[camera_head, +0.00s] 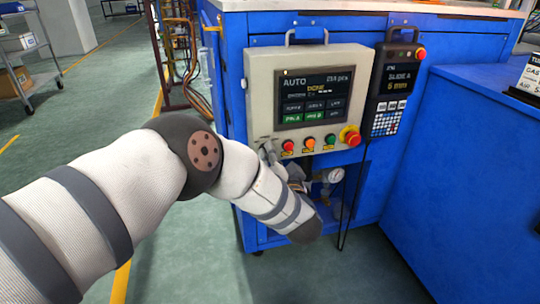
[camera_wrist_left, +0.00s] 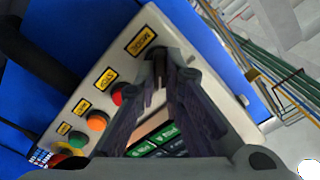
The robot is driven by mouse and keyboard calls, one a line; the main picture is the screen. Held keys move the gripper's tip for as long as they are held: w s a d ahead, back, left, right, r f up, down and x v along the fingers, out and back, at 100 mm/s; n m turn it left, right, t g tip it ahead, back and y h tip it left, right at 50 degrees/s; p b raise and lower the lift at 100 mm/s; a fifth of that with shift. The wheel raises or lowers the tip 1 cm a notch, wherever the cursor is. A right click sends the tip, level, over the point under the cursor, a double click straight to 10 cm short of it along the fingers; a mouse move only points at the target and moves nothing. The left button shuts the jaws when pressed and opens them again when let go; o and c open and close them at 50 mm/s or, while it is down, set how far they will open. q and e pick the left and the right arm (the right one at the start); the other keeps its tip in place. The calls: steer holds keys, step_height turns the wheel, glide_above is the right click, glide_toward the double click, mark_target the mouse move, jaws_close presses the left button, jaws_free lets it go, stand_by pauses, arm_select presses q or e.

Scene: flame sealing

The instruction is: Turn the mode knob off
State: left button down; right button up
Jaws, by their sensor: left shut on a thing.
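The mode knob is at the left end of the button row on the grey control panel (camera_head: 262,95), mostly hidden by my left gripper (camera_head: 268,152). In the left wrist view, my left gripper (camera_wrist_left: 160,68) has its fingertips closed around the knob, just beside the yellow MODE label (camera_wrist_left: 140,42). The knob's pointing direction cannot be made out. The panel's screen (camera_head: 317,97) reads AUTO and DONE. My right gripper is not in view.
Red (camera_head: 288,146), orange (camera_head: 309,143) and green (camera_head: 330,139) buttons and a red emergency stop (camera_head: 351,136) sit right of the knob. A black handheld pendant (camera_head: 395,85) hangs beside the panel. A pressure gauge (camera_head: 336,175) is below. Open floor lies left.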

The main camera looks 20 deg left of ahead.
arm_select(q)
steer(key=shift+n, duration=0.3)
steer(key=shift+s+a+n+p, duration=0.15)
steer(key=shift+n+p, duration=0.8)
steer(key=shift+n, duration=3.35)
steer(key=shift+a+n+p, duration=0.15)
steer(key=shift+n+p, duration=0.75)
steer(key=shift+n, duration=3.4)
steer(key=c, duration=1.7)
jaws_free()
steer(key=shift+d, duration=0.1)
